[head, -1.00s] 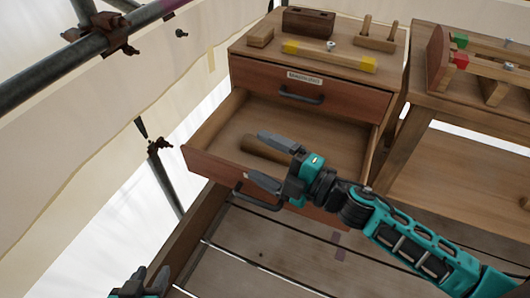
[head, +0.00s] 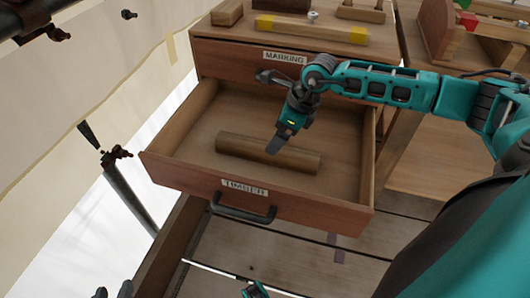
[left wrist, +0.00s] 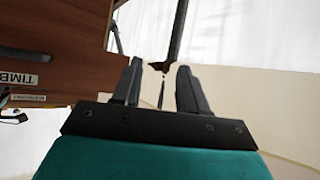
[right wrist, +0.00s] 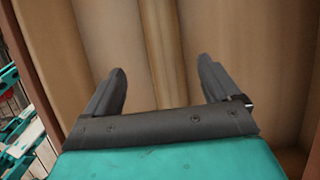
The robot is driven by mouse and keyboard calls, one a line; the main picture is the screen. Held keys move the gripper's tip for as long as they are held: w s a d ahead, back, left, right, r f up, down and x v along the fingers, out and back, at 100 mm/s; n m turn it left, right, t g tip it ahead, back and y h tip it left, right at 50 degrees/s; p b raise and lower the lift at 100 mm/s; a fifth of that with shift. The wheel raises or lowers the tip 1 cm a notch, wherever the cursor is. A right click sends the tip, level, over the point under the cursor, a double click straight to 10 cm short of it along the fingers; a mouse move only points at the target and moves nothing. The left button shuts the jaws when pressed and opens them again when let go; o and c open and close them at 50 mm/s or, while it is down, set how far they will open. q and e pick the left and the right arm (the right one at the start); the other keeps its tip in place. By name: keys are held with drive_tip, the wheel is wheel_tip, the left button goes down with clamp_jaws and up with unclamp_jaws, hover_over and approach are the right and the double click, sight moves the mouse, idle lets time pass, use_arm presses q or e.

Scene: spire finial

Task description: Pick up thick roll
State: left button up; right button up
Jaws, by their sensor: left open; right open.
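The thick roll (head: 240,146), a plain brown wooden cylinder, lies crosswise in the open drawer labelled TIMBER (head: 190,140). My right gripper (head: 277,144) reaches in from the right and points down over the roll's right half, hiding part of it. In the right wrist view the roll (right wrist: 160,45) runs between the spread, empty fingers (right wrist: 160,88). I cannot tell how far the fingertips are above it.
The shut drawer labelled MARKING (head: 230,62) is above the open one. A yellow-ended bar (head: 310,30) and wooden blocks lie on the cabinet top. A workbench (head: 440,150) stands to the right. A scaffold pole (head: 130,195) and pale sheeting (head: 70,120) are at the left.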

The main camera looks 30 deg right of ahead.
drive_tip(key=x, duration=0.2)
drive_tip(key=shift+w+a+f, duration=0.1)
drive_tip(key=shift+f, duration=0.15)
drive_tip(key=b+x, duration=0.1)
drive_tip(key=x, duration=0.1)
drive_tip(key=b+x, duration=0.1)
drive_tip(key=x, duration=0.2)
drive_tip(key=shift+w+r, duration=0.1)
drive_tip(key=shift+w, duration=0.3)
drive_tip(key=shift+w+f+b, duration=0.1)
drive_tip(key=shift+f+b, duration=0.25)
drive_tip(key=shift+c, duration=0.6)
use_arm(q)
drive_tip(key=shift+w+d+f, duration=0.1)
drive_tip(key=shift+d+f, duration=0.1)
drive_tip(key=shift+f, duration=0.25)
drive_tip(key=shift+w+d+f, duration=0.1)
drive_tip(key=shift+d+f, duration=0.1)
drive_tip(key=shift+f, duration=0.2)
use_arm(e)
drive_tip(key=shift+r, duration=0.1)
drive_tip(key=c, duration=1.2)
